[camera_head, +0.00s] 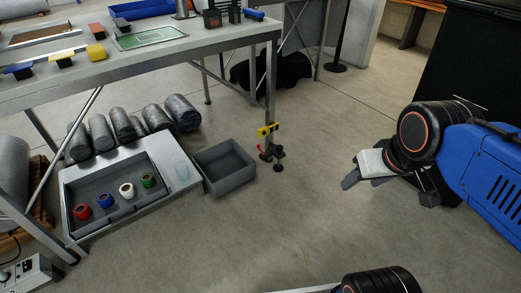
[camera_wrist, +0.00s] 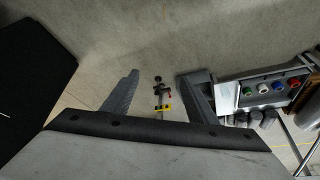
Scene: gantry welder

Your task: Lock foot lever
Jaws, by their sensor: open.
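The foot lever (camera_head: 261,150) is a small red part low on the table's front leg, below a yellow bracket (camera_head: 268,130) and above a dark round foot (camera_head: 278,168). In the wrist view the red lever (camera_wrist: 158,93), yellow bracket (camera_wrist: 163,107) and dark foot (camera_wrist: 158,79) show small between my fingers. Whether the lever is locked cannot be told. My gripper (camera_head: 349,172) is open and empty, to the right of the leg and well apart from it. Its two fingers (camera_wrist: 157,74) stand wide in the wrist view.
A grey open bin (camera_head: 232,181) stands left of the leg. Left of it is a tray stand (camera_head: 180,178) with coloured spools and grey rolls (camera_head: 184,113). The metal table (camera_head: 190,48) stands above. A black cabinet (camera_head: 465,60) is at right. Floor between gripper and leg is clear.

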